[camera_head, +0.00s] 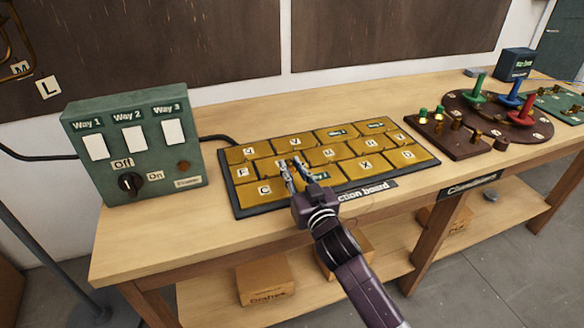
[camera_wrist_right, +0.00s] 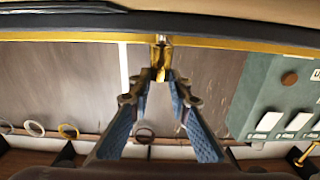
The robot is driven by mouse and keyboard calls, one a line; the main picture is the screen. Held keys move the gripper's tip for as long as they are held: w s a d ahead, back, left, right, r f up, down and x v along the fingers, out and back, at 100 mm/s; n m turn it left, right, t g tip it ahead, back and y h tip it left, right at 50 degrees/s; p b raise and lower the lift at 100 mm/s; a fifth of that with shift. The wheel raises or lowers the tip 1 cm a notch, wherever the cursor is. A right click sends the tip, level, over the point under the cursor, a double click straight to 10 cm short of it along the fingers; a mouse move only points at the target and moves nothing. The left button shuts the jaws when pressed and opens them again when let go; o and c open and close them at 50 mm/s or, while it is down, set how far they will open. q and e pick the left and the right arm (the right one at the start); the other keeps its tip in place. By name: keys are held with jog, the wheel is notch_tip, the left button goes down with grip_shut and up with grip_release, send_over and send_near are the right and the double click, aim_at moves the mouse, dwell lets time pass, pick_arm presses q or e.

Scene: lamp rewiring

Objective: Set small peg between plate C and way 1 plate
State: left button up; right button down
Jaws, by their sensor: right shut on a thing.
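The connection board (camera_head: 335,203) lies on the bench, with rows of brass plates in a dark frame. Plate C (camera_head: 252,195) is in the front row at the left. To its right is a plate with a green label (camera_head: 319,177), partly hidden by my gripper; I cannot read it surely as way 1. My right gripper (camera_head: 291,164) is over the board between these two plates. In the right wrist view, its fingertips (camera_wrist_right: 160,78) are shut on a small brass peg (camera_wrist_right: 160,55), whose end meets the brass edge. I cannot tell how deep it sits. My left gripper is out of view.
A green switch box (camera_head: 135,145) with three white switches and a knob stands left of the board. A brown peg block (camera_head: 450,137) and a round board (camera_head: 484,118) with coloured handles stand to the right.

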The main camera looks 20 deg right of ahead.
jog(key=shift+f+b, duration=0.4)
jog(key=shift+f, duration=0.2)
dwell(0.4)
jog(key=c, duration=1.7)
grip_release()
jog(key=shift+s, duration=0.1)
jog(key=s, duration=1.2)
jog(key=shift+d, duration=0.2)
jog(key=shift+w, duration=0.1)
